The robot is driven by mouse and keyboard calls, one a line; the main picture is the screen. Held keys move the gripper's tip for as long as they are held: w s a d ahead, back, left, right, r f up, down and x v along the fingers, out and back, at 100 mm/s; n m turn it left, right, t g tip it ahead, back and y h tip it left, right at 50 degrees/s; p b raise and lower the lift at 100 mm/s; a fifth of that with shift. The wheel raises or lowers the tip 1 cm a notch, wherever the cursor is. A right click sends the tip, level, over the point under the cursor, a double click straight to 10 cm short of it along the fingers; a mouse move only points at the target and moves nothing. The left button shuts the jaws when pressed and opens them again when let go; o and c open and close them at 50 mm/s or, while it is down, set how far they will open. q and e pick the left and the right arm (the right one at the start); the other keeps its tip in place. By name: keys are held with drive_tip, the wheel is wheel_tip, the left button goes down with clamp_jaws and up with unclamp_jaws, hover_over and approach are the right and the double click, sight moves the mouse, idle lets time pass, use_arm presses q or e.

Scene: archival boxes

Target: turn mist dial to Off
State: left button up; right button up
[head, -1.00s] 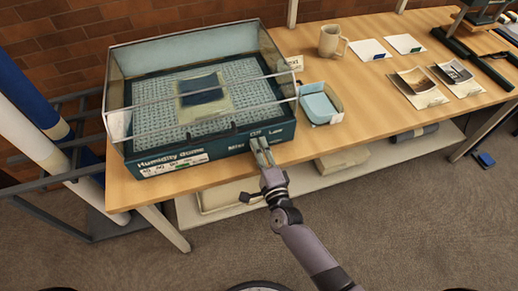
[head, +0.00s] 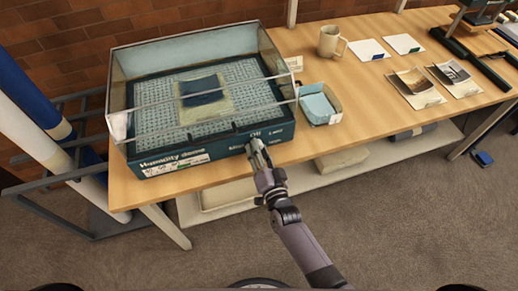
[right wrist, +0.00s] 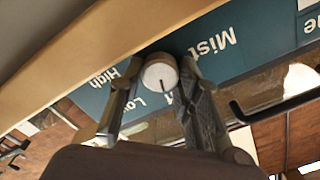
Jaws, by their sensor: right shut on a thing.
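The humidity dome (head: 215,151), a teal box with a clear cover, stands at the left of the table. Its front carries the mist labels. The mist dial (right wrist: 159,70) is a round cream knob with a dark pointer line, seen in the right wrist view. The line points down in that picture, toward a label partly hidden by my fingers; "Low" and "High" lie to its lower left. My right gripper (head: 257,146) is at the box's front face, its fingers on both sides of the dial and shut on it. In the head view it hides the dial. My left gripper is not in view.
The wooden table (head: 370,100) bears a small tray (head: 333,115) right of the dome, a mug (head: 329,41), cards and photographs (head: 418,83). A lower shelf (head: 290,183) with boxes lies beneath. The floor in front is clear.

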drive_tip(key=shift+n, duration=1.3)
drive_tip(key=shift+f+n, duration=0.1)
drive_tip(key=shift+n, duration=0.2)
drive_tip(key=o, duration=1.1)
drive_tip(key=shift+o, duration=0.2)
drive_tip(key=v, duration=1.2)
